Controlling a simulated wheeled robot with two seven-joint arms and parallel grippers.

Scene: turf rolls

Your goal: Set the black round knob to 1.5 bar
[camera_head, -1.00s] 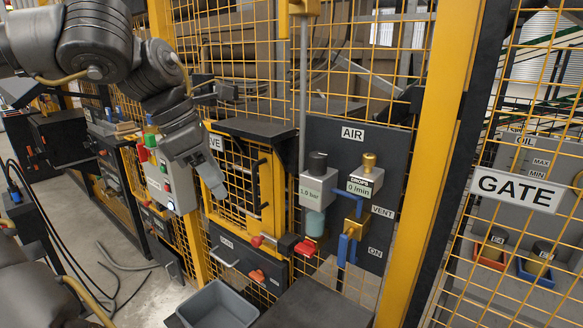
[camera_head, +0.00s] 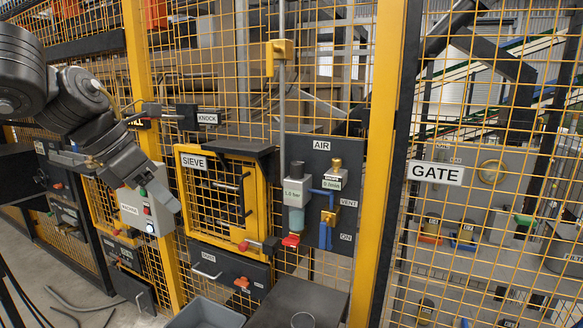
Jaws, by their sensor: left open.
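The black round knob (camera_head: 297,169) stands upright on top of the grey regulator (camera_head: 297,191) on the dark AIR panel (camera_head: 345,165). The regulator's face reads 1.0 bar. A clear bowl (camera_head: 296,220) hangs under it, with a red part below. My left gripper (camera_head: 160,190) is open and empty, in front of the grey button box, well to the left of the knob and apart from it. My right gripper is not in view.
A brass-topped unit (camera_head: 335,178) and a blue-handled valve (camera_head: 327,225) sit right of the regulator. The yellow-framed SIEVE door (camera_head: 222,200) lies between gripper and knob. A dark ledge (camera_head: 300,300) and grey bin (camera_head: 206,314) are below. A yellow post (camera_head: 384,150) stands right.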

